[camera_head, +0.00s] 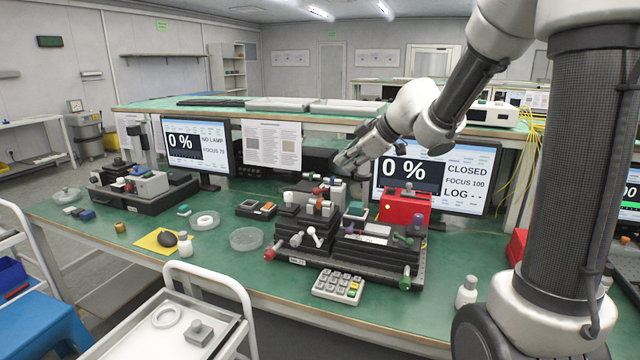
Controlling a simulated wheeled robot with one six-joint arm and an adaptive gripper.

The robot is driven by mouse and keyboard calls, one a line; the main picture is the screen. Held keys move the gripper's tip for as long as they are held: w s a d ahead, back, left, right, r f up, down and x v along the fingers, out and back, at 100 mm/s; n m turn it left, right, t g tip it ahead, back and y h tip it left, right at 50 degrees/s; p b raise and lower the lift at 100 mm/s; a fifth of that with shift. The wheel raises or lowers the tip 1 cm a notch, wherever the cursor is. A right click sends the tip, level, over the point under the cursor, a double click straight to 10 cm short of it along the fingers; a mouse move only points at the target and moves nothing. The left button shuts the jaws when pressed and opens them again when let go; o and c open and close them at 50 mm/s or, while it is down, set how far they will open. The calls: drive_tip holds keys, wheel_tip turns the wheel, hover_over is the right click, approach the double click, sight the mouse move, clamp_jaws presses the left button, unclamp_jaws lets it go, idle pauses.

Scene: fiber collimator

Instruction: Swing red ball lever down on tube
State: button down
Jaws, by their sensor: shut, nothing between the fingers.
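The optical bench (345,255) in the middle of the green table carries dark stages, small clamps and knobs. A small red ball or knob (317,191) shows at the back of this bench, by a grey block. A lever arm under it and the tube cannot be made out clearly at this size. A lever with a white ball end (312,232) stands tilted nearer the front. My gripper (343,161) is shut and empty, above and a little right of the red ball, apart from it as far as I can see.
A red box (404,206) stands close on the right, before a monitor (436,178) reading 0 % and CLOSED. A keypad (338,286) lies in front of the bench. A second bench (145,190) stands at left. Glass dishes (246,238) and a bottle (466,293) are nearby.

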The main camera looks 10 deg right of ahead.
sight(320, 191)
drive_tip(key=x, duration=1.2)
drive_tip(key=shift+w+f, duration=0.1)
drive_tip(key=shift+f, duration=0.05)
drive_tip(key=f, duration=0.1)
drive_tip(key=s+f, duration=0.1)
drive_tip(key=a+f, duration=0.1)
drive_tip(key=f, duration=0.1)
drive_tip(key=shift+s+f, duration=0.15)
drive_tip(key=shift+s, duration=0.1)
